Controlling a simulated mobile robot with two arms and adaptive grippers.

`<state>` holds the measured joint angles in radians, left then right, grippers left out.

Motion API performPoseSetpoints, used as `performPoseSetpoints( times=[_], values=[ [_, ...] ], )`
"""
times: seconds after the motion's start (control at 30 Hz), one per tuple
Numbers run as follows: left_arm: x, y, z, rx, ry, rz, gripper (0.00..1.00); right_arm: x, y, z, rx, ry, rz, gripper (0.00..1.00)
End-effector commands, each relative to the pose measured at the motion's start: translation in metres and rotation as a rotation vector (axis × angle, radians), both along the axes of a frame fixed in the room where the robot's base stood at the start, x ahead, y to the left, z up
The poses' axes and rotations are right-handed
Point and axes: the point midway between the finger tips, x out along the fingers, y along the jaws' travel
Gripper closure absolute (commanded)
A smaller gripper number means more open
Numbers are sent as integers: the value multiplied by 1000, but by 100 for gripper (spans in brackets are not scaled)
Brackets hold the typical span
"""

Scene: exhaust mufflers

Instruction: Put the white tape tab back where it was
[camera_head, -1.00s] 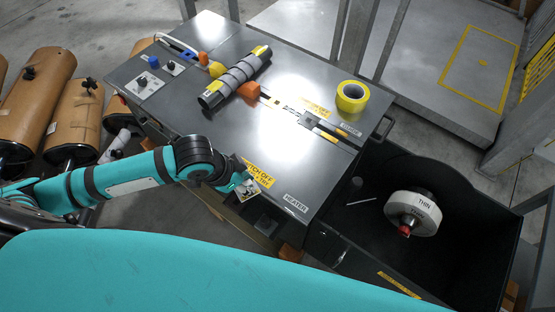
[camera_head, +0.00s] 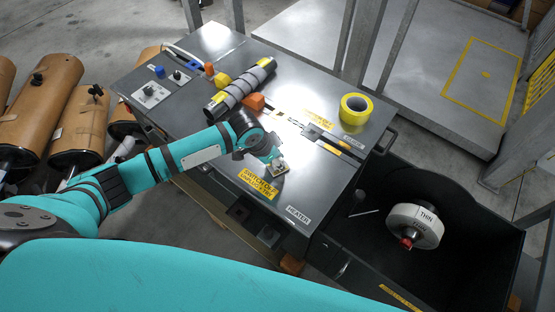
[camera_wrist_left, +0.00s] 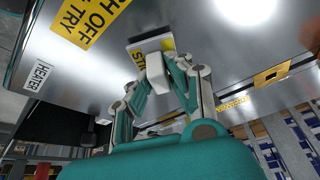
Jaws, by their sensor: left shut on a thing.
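My left gripper (camera_head: 272,166) is low over the front part of the grey bench top (camera_head: 225,145), just above the yellow "switch off" label (camera_head: 258,184). In the left wrist view its fingers (camera_wrist_left: 156,82) are shut on a small white piece, which looks like the white tape tab (camera_wrist_left: 156,70). A small squarish grey plate with a yellow part (camera_wrist_left: 150,42) shows just beyond the tab; I cannot tell whether they are joined. The tab itself is not clear in the head view. My right gripper is not in view.
A grey roll (camera_head: 241,86) lies on the bench beside orange and yellow blocks. A yellow tape roll (camera_head: 354,108) stands at the bench's right. A black bin (camera_head: 470,190) at the right holds a white "THIN" spool (camera_head: 414,226). Brown mufflers (camera_head: 40,105) lie at the left.

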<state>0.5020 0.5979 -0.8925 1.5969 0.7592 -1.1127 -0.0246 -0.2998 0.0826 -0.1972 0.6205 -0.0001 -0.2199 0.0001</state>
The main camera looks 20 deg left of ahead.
Motion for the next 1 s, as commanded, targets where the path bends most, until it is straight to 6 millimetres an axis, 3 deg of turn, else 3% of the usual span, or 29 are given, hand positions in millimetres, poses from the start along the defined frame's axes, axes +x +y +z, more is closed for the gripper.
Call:
performPoseSetpoints(
  times=[0.37,0.4,0.57,0.83,1.0],
  values=[
    [-1,0,-6,0,1,0,95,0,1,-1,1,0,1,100],
    [-1,0,-6,-1,1,0,80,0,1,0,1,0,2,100],
    [-1,0,-5,0,0,-1,59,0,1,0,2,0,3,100],
    [0,0,-4,0,0,-1,59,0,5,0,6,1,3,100],
    [-4,3,11,-2,-2,-1,59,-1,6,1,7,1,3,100]
  ],
)
